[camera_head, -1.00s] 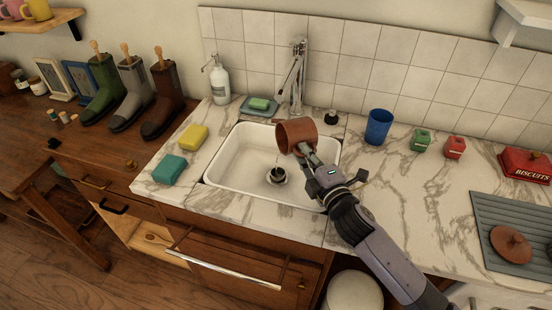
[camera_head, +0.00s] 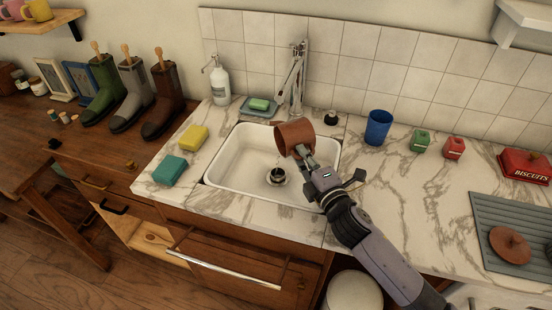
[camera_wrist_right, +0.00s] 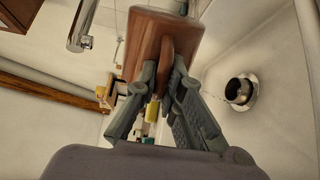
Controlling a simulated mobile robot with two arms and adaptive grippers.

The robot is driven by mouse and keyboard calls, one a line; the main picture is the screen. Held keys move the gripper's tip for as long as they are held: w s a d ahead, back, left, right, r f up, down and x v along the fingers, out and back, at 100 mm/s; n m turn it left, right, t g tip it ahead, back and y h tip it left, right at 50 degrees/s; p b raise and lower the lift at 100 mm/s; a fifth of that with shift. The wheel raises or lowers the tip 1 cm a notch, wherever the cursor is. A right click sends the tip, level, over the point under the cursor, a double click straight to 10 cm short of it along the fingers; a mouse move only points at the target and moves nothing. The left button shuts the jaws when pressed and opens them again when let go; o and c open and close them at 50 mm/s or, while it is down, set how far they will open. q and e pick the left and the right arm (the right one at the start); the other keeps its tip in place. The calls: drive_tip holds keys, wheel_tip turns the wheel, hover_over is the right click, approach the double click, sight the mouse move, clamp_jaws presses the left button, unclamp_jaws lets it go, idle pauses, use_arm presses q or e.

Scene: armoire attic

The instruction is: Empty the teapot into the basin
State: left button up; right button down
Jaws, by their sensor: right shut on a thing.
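The brown teapot (camera_head: 291,134) is held tilted above the right part of the white basin (camera_head: 237,160). My right gripper (camera_head: 305,155) is shut on its handle, and the teapot and handle also show between the fingers in the right wrist view (camera_wrist_right: 150,42). The teapot is apart from the basin floor. I cannot see inside it, and I cannot make out a stream of liquid. The basin's drain (camera_head: 277,177) is below the teapot. A brown lid (camera_head: 509,244) lies on the grey drainboard at the right. My left gripper is out of view.
A faucet (camera_head: 292,78) stands behind the basin, close to the teapot. A soap bottle (camera_head: 220,85), soap dish and sponges sit around the basin. A blue cup (camera_head: 378,127) and small red and green canisters stand on the right counter. Bare marble lies in front of them.

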drive_tip(key=shift+a+r+n, duration=0.15)
drive_tip(key=shift+r+n, duration=0.1)
drive_tip(key=shift+n, duration=0.05)
